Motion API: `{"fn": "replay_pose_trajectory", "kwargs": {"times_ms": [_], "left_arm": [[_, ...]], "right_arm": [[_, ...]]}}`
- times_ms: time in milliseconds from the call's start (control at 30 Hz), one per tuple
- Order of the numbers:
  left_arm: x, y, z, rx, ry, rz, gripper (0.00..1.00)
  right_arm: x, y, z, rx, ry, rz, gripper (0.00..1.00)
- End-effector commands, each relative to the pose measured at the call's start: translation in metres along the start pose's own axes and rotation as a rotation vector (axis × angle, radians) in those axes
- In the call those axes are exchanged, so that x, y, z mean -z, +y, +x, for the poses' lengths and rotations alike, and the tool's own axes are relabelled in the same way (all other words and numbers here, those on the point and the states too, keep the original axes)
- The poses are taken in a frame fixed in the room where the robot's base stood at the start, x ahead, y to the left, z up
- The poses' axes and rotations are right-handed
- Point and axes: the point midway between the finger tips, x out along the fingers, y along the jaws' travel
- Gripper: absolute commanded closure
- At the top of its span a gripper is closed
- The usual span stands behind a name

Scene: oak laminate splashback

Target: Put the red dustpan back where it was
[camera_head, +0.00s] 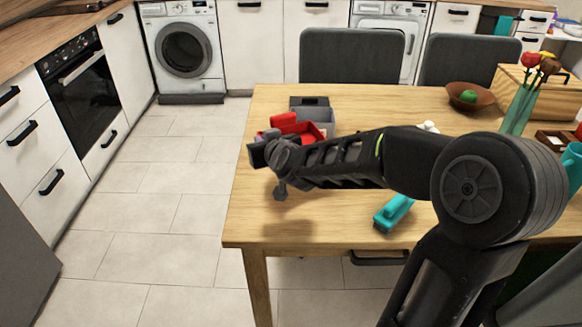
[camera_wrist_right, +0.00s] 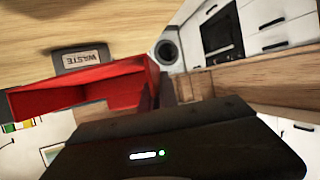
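The red dustpan (camera_head: 308,130) is at the left part of the table, just behind my right gripper, which partly hides it. In the right wrist view the dustpan (camera_wrist_right: 85,92) is large and close, its open tray reaching to my fingers. My right gripper (camera_head: 262,152) is above the table near its left edge, right up against the dustpan. A dark finger (camera_wrist_right: 168,92) shows beside the red wall. I cannot tell whether the fingers are closed on it. My left gripper is in neither view.
A grey bin marked WASTE (camera_wrist_right: 82,58) stands by the dustpan. A teal brush (camera_head: 393,213) lies on the table (camera_head: 330,228) in front of my right arm. A brown bowl (camera_head: 468,96), a flower vase (camera_head: 520,108) and a wooden box (camera_head: 545,100) are at the right.

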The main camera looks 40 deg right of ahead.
Motion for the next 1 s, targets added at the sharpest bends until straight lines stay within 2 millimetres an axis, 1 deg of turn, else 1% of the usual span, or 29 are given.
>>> {"fn": "replay_pose_trajectory", "kwargs": {"times_ms": [233,333,467,600,700,1000], "left_arm": [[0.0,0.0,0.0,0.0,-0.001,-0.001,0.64],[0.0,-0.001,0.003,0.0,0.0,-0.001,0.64],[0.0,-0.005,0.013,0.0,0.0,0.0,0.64],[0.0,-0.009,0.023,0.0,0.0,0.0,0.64],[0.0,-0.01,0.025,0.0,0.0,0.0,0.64],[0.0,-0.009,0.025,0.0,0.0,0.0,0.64]], "right_arm": [[0.0,0.0,0.0,0.0,0.001,-0.001,1.0],[-0.005,0.0,0.002,0.0,0.0,0.0,1.0],[-0.024,0.0,0.01,-0.001,-0.001,0.0,1.0],[-0.048,0.0,0.02,-0.001,-0.003,0.0,1.0],[-0.057,0.0,0.024,-0.001,-0.001,0.0,1.0],[-0.057,0.0,0.024,0.0,0.001,-0.001,1.0]]}}
